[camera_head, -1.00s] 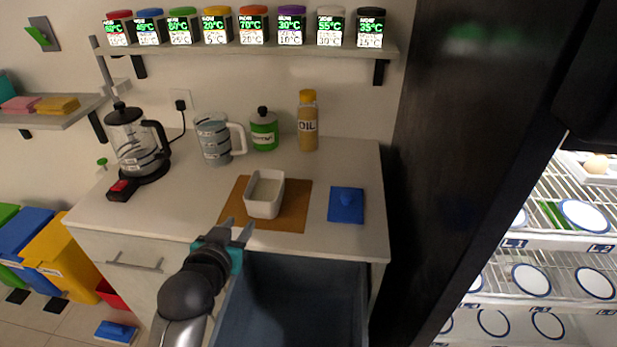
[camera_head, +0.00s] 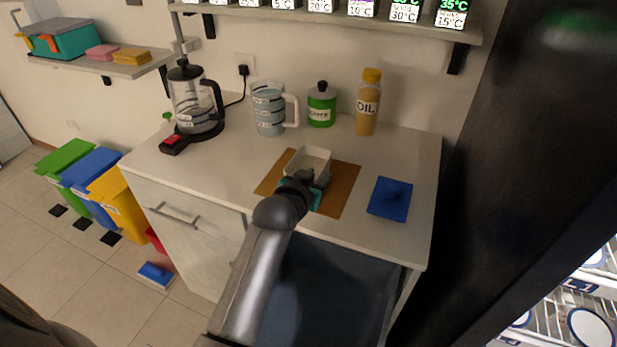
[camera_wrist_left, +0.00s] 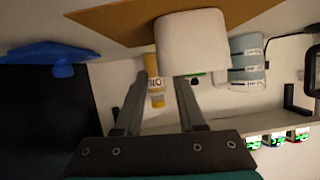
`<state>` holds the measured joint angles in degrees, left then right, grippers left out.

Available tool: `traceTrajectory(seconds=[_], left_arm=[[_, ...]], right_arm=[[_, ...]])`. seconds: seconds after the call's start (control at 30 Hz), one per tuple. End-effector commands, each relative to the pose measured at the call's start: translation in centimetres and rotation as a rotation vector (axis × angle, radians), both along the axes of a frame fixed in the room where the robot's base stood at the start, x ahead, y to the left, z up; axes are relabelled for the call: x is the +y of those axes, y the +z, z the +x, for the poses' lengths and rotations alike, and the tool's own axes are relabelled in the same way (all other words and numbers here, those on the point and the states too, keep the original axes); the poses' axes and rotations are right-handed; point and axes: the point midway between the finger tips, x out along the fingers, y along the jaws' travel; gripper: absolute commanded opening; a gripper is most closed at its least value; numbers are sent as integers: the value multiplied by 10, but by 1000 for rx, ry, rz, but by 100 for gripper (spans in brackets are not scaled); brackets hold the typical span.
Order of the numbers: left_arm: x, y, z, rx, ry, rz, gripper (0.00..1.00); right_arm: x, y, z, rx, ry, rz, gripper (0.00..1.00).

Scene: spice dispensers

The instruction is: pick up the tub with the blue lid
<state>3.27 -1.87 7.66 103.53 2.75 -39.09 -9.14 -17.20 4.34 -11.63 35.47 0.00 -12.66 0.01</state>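A white open tub (camera_head: 310,157) stands on a brown board on the counter; it also shows large in the left wrist view (camera_wrist_left: 192,42). A flat blue lid with a knob (camera_head: 390,198) lies apart from it, to its right, and shows at the left of the wrist view (camera_wrist_left: 52,52). My left gripper (camera_head: 308,178) is at the tub's near side and hides part of it. In the wrist view its two fingers (camera_wrist_left: 162,76) are apart, with the tub just beyond the tips and nothing held. My right gripper is not in view.
Behind the tub stand a coffee maker (camera_head: 195,100), a striped jug (camera_head: 269,108), a green jar (camera_head: 321,104) and an oil bottle (camera_head: 368,102). A dark open drawer (camera_head: 330,290) is below the counter edge. A dark tall panel (camera_head: 510,150) is at the right.

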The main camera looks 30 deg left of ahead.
Motion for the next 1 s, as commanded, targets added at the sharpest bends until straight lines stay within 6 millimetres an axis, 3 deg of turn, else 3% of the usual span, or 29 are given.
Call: traceTrajectory(seconds=[0.27,0.6,0.93,1.0], left_arm=[[1,-6,14,-1,0,0,39],[4,-21,49,0,1,-1,39],[5,-22,53,0,1,0,39],[5,-22,53,0,1,0,32]], right_arm=[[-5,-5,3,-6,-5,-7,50],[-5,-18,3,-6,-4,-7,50],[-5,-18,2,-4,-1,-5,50],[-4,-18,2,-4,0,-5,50]])
